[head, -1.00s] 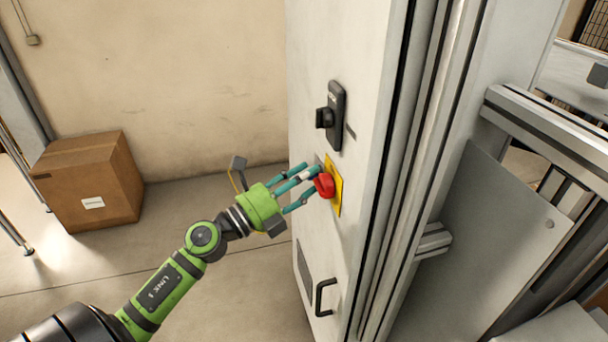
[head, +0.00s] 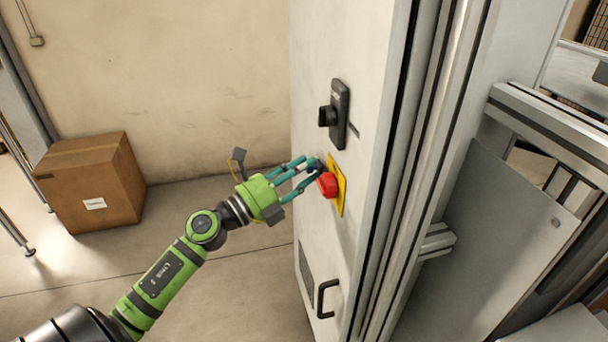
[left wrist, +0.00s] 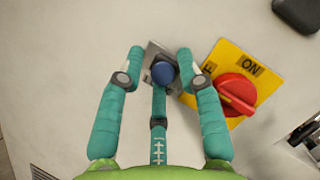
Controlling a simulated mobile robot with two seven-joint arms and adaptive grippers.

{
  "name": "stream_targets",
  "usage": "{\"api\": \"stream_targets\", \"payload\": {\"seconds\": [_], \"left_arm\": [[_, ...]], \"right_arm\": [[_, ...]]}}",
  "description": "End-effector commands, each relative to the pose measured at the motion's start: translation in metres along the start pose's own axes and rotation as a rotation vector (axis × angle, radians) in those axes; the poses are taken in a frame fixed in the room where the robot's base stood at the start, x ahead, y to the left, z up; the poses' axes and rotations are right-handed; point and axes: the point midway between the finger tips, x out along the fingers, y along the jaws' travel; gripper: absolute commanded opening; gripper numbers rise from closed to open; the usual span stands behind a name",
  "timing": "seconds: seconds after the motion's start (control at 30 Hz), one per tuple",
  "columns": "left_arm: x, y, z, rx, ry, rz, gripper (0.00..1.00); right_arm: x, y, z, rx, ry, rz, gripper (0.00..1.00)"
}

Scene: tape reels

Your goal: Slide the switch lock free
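The switch lock appears as a round blue knob (left wrist: 163,73) on a small grey metal plate (left wrist: 153,52) in the left wrist view. It is beside a yellow plate (left wrist: 228,58) marked ON, which carries a red rotary switch (left wrist: 238,94). In the head view the red switch (head: 327,185) and yellow plate (head: 338,190) are on the white cabinet face, and my fingers mostly hide the lock. My left gripper (head: 312,168) has its teal fingers around the blue knob. In the left wrist view its two side fingers (left wrist: 160,60) stand apart from the knob, with the third finger below it.
A black handle lock (head: 338,115) sticks out of the cabinet (head: 365,60) above the switch. A black pull handle (head: 325,298) is below. A cardboard box (head: 85,180) stands on the floor at the left. The floor between box and cabinet is clear.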

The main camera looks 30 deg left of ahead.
Motion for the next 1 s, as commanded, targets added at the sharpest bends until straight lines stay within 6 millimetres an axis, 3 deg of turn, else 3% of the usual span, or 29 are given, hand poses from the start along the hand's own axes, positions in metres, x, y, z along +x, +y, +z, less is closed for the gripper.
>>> {"api": "stream_targets", "payload": {"seconds": [0.33, 0.47, 0.8, 1.0], "left_arm": [[0.0, -0.001, -0.001, 0.0, 0.002, -0.001, 0.44], [-0.009, 0.001, -0.001, -0.004, 0.002, 0.001, 0.44], [-0.077, 0.001, 0.0, -0.004, -0.001, 0.003, 0.44], [-0.108, 0.0, 0.001, -0.001, -0.001, 0.0, 0.44]], "right_arm": [[0.0, 0.004, 0.001, -0.004, -0.001, 0.005, 0.4], [0.0, 0.003, 0.001, -0.003, -0.002, 0.004, 0.4], [0.0, 0.002, 0.001, -0.001, -0.002, 0.002, 0.4], [0.0, 0.001, 0.001, -0.001, -0.002, 0.001, 0.4]]}}
